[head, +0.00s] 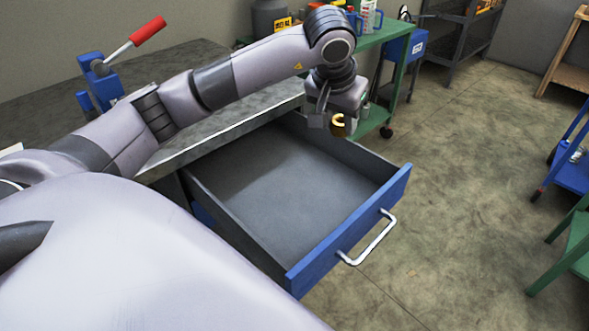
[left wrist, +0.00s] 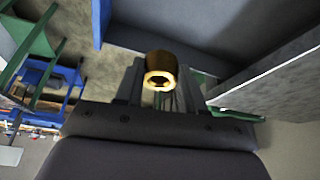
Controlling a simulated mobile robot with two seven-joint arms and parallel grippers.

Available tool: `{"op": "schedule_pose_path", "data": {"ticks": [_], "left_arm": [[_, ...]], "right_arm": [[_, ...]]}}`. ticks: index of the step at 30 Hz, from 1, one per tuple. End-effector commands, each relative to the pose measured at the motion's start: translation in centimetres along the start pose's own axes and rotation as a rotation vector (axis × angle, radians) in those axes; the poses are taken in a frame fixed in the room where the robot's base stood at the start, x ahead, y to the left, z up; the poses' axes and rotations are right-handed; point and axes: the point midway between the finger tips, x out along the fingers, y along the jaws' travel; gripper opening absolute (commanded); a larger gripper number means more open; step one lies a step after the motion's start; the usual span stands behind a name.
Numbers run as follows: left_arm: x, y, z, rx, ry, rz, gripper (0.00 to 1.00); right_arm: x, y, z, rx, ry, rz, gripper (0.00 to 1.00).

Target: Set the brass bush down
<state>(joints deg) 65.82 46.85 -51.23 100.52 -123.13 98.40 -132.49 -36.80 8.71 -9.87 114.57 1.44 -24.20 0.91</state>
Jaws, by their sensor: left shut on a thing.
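The brass bush (head: 339,126) is a small golden ring-shaped piece held at the tip of my left gripper (head: 328,116). In the left wrist view the bush (left wrist: 160,72) shows its open end, between the fingers of the left gripper (left wrist: 160,85). The left gripper is shut on it. In the head view the bush hangs in the air near the far back corner of the open drawer (head: 290,195). I cannot tell exactly how high it is above the drawer. My right gripper is in neither view.
The drawer is pulled out, looks empty, and has a blue front with a white handle (head: 370,240). A grey workbench top (head: 190,70) with a blue vise (head: 98,80) is behind it. A green cart (head: 385,40) stands beyond. Floor at right is mostly clear.

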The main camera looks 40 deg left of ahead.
Motion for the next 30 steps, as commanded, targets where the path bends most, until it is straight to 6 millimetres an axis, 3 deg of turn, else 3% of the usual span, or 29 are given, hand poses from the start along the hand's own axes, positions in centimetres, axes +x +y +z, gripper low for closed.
{"op": "schedule_pose_path", "data": {"ticks": [1, 6, 14, 17, 30], "left_arm": [[1.3, -0.7, -0.4, -0.015, 0.002, 0.0, 0.01], [2.2, -2.8, -2.0, -0.04, -0.006, 0.0, 0.01], [2.7, -4.3, -2.9, -0.051, -0.018, 0.005, 0.01], [3.9, -4.3, -2.4, -0.052, -0.023, 0.005, 0.01], [14.2, -4.0, 2.2, -0.053, -0.025, 0.006, 0.01]], "right_arm": [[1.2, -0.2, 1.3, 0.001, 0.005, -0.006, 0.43], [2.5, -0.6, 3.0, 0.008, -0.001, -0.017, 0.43], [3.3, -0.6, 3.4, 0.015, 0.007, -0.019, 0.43], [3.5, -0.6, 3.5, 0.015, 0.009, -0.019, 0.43], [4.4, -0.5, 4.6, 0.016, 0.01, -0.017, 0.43]]}}
